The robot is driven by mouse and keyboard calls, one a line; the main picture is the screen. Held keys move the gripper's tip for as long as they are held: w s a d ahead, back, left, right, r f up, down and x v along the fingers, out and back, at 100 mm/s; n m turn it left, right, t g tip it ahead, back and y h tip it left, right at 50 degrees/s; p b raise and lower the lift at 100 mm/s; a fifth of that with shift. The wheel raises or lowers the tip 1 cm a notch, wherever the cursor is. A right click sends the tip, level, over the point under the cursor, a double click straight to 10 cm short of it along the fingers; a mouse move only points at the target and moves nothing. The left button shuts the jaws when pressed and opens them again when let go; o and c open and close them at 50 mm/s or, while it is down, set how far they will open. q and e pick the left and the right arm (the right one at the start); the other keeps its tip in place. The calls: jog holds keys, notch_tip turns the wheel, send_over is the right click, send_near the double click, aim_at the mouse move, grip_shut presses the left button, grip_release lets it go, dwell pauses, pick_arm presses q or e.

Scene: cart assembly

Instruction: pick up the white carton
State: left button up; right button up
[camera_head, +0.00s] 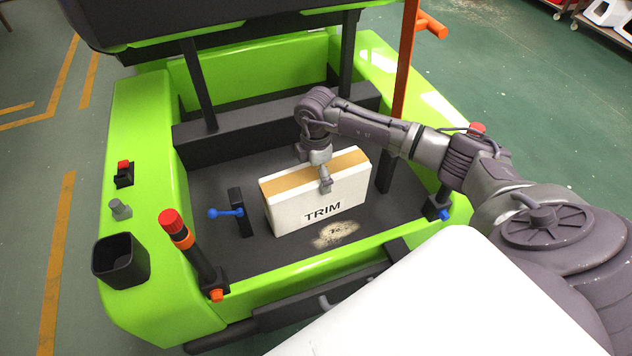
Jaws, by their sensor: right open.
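The white carton (338,203) stands upright on the dark floor of the green cart. It has a tan strip along its top and the word TRIM on its front. My right gripper (325,186) points down at the carton's top edge, with one finger showing in front of the white face. The other finger is hidden behind the wrist and carton. The gripper is open, and I cannot tell whether it touches the carton. My left gripper is not in view.
The green cart (136,203) has raised walls around its bed. A blue-knobbed lever (226,212) stands left of the carton. A red-topped post (180,232), a black cup (121,261) and an orange pole (405,70) rise at the edges. A white surface covers the bottom right.

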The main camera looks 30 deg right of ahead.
jog(key=shift+r, duration=0.1)
jog(key=c, duration=1.6)
